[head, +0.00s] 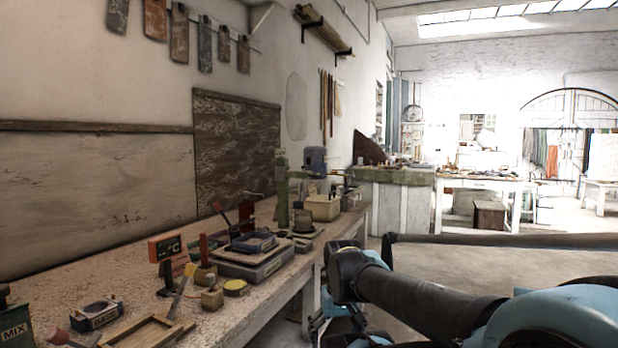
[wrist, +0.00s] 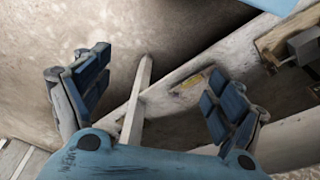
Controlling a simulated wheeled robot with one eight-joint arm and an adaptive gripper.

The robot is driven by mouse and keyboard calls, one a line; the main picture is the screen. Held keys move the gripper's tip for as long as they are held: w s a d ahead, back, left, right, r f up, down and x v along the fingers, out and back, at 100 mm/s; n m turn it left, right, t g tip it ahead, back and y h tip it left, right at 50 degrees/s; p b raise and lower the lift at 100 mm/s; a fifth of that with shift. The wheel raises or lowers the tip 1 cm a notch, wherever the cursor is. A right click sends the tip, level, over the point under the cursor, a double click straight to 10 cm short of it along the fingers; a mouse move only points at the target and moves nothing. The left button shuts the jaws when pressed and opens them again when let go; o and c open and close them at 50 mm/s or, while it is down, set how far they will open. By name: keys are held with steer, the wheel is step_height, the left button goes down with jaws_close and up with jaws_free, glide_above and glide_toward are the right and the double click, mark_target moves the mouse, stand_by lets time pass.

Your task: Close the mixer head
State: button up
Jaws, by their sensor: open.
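No mixer can be made out for certain. A green upright post (head: 283,190) stands toward the far end of the long workbench in the head view, and a blue-grey boxy thing (head: 315,160) shows just behind it. They are too small to tell whether either is part of the mixer or whether a head is raised. My gripper (wrist: 156,68) is open and empty in the wrist view, its padded fingers wide apart beside the bench edge, with floor and a pale bench leg (wrist: 136,105) behind them.
The long workbench (head: 240,318) runs along the left wall. Open floor (head: 470,270) lies right of the bench.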

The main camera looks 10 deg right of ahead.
steer(key=shift+w, duration=0.25)
